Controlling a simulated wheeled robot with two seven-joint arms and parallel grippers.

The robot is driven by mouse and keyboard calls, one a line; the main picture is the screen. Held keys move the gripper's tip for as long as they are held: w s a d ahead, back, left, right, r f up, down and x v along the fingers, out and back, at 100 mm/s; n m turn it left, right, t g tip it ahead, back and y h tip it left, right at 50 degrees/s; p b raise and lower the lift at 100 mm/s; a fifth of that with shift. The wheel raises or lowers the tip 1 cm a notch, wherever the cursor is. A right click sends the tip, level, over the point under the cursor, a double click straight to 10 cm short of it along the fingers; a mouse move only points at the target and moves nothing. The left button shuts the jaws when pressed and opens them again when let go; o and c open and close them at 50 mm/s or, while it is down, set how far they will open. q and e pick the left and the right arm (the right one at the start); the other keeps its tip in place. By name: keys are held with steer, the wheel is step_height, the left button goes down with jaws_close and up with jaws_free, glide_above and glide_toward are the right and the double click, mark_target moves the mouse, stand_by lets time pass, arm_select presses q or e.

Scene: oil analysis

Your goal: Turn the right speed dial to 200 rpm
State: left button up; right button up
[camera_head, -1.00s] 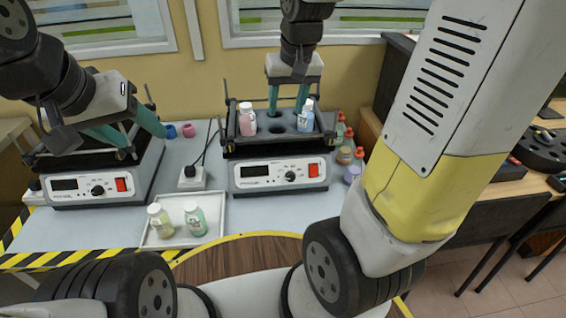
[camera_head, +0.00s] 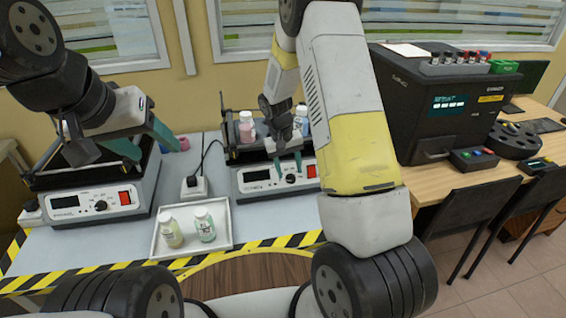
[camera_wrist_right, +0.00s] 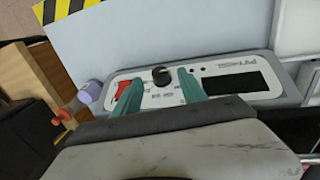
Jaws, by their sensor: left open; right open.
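The right machine (camera_head: 256,181) has a white front panel with a dark display, a black speed dial (camera_head: 290,179) and a red switch (camera_head: 311,171). My right gripper (camera_head: 288,170) is open in front of this panel, with its teal fingers pointing down near the dial. In the right wrist view the dial (camera_wrist_right: 161,75) shows between and just beyond the open fingertips (camera_wrist_right: 158,80), with no clear contact. The display (camera_wrist_right: 231,91) is dark and shows no readable number. My left gripper (camera_head: 148,150) is open above the left machine (camera_head: 93,202).
Pink (camera_head: 246,129) and blue (camera_head: 301,115) bottles stand in the right machine's rack, partly hidden by my arm. A white tray (camera_head: 190,252) holds two bottles in front. A power socket (camera_head: 194,187) with a black plug sits between the machines. A black analyser (camera_head: 440,110) stands right.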

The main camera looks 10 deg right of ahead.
mark_target(291, 179)
steer(key=shift+d+f, duration=0.15)
steer(key=shift+f, duration=0.8)
steer(key=shift+d+f, duration=0.15)
steer(key=shift+f, duration=0.8)
jaws_close()
